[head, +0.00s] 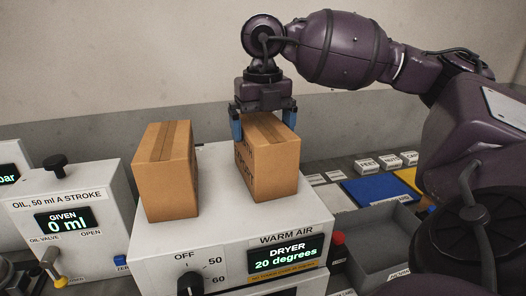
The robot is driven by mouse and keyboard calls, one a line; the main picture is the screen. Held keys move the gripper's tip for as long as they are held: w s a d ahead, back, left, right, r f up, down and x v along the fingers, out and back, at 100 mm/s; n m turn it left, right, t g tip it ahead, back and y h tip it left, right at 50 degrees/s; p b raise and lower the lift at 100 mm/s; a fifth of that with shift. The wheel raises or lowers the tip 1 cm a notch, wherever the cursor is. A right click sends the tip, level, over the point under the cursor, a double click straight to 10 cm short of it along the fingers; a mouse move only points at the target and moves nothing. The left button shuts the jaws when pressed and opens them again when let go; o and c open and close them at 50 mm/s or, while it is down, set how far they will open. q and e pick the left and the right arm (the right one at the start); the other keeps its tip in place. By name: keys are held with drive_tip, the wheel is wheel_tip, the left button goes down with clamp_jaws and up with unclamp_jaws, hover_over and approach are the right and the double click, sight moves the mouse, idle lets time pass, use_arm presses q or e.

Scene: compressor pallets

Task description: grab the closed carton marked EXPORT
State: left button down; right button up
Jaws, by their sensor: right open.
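Two closed brown cartons stand upright on top of the white dryer box (205,238). The right carton (272,172) has dark lettering on its left face, too steeply angled to read surely. The left carton (163,182) shows a plain front; any marking on its right side is not legible. My right gripper (263,120) points down over the right carton, open, with one blue finger at each side of its top. I cannot tell whether the fingers touch it. My left gripper is not in view.
An oil dispenser (88,220) stands to the left, its display reading 0 ml. The dryer display (285,257) reads 20 degrees. To the right are a blue mat (380,189), small white labelled blocks (388,161) and a grey tray (385,240). A wall is behind.

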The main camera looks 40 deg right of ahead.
drive_tip(key=shift+r, duration=0.1)
drive_tip(key=c, duration=1.5)
